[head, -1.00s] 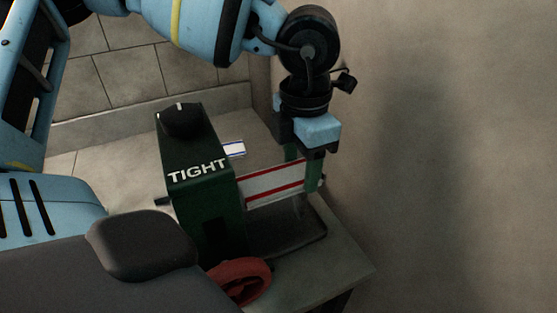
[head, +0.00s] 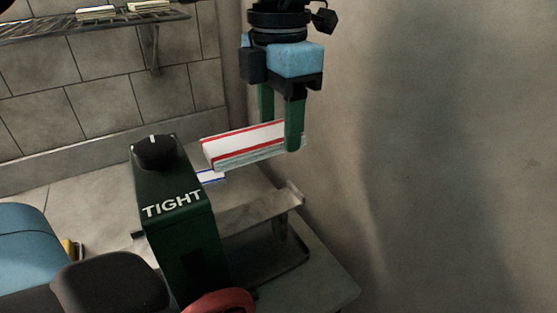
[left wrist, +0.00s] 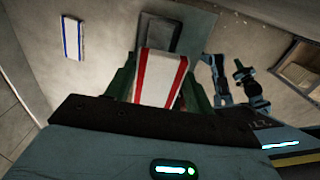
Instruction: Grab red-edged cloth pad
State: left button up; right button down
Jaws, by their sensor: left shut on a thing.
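The red-edged cloth pad (head: 235,145) is white with two red stripes and looks folded. My left gripper (head: 279,137) is shut on its right end and holds it raised above the metal plate of the green machine. In the left wrist view the pad (left wrist: 160,75) lies between the two green fingers of the gripper (left wrist: 160,98). A blue-edged white pad (head: 211,176) lies on the counter behind the machine, and it also shows in the left wrist view (left wrist: 73,38). My right gripper is not in view.
The green machine marked TIGHT (head: 180,220) has a black knob on top and a red wheel (head: 222,301) in front. Its metal plate (head: 262,209) is bare. A wire shelf (head: 95,24) with folded cloths is on the tiled wall. A plain wall (head: 450,150) stands close on the right.

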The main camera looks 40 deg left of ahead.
pick_arm(q)
notch_tip(320, 180, up, 16)
jog(key=p, duration=0.2)
jog(key=shift+f, duration=0.15)
